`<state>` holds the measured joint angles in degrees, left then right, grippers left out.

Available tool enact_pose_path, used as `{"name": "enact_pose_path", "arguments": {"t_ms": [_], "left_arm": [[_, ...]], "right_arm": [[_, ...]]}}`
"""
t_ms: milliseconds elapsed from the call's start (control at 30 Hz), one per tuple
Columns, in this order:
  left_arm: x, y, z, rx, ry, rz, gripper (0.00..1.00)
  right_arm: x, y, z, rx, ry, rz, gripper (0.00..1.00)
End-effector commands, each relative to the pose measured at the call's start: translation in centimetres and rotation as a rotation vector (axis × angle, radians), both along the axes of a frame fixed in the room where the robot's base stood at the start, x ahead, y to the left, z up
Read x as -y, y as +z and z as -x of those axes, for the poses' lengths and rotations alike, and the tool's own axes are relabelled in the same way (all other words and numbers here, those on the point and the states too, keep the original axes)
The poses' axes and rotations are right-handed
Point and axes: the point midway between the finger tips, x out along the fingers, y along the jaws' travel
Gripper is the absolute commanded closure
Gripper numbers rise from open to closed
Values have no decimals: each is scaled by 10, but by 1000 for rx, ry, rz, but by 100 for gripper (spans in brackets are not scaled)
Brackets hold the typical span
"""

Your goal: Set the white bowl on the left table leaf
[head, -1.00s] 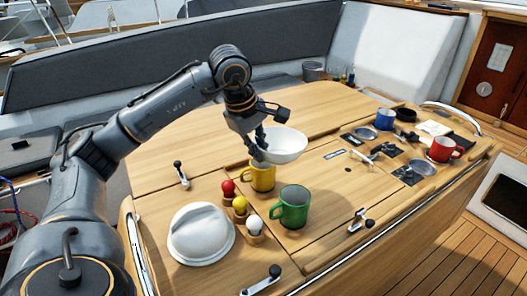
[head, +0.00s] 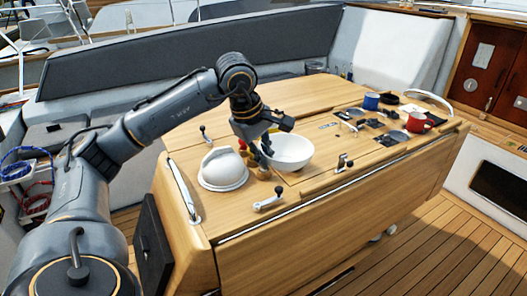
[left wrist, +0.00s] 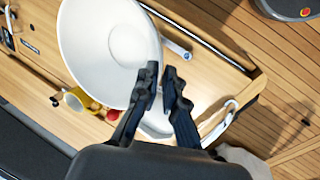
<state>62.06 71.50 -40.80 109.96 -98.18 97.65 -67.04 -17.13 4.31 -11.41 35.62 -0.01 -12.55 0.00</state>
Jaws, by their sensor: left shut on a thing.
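The white bowl (head: 290,150) is held above the wooden table (head: 330,196), tilted a little, near the egg cups and white lid. In the left wrist view, the bowl (left wrist: 100,45) fills the upper left. My left gripper (head: 265,147) is shut on the bowl's rim; its fingers (left wrist: 161,82) show at the rim's edge in the left wrist view. In the head view the bowl hides the green mug. My right gripper is not in view.
A white domed lid (head: 222,170) stands left of the bowl. Blue (head: 371,101) and red (head: 418,123) mugs stand at the far right. A metal handle (head: 268,200) lies near the table's front edge. The back of the tabletop is clear.

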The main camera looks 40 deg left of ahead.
Motion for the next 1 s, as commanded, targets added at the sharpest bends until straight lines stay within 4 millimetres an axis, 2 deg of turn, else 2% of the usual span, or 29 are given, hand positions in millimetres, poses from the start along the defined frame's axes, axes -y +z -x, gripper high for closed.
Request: {"name": "enact_pose_path", "arguments": {"t_ms": [167,267,467,567,800,1000], "left_arm": [[13,-21,12,-2,-101,-2,100],[23,-34,20,-2,-173,-1,100],[52,-77,43,-6,-387,0,100],[72,-106,59,-9,-533,3,100],[133,-190,106,-5,-972,9,100],[167,-239,131,-3,-1229,6,100]], "right_arm": [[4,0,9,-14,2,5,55],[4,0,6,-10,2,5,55],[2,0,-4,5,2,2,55],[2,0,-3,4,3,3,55],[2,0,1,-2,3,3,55],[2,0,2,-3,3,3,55]]}}
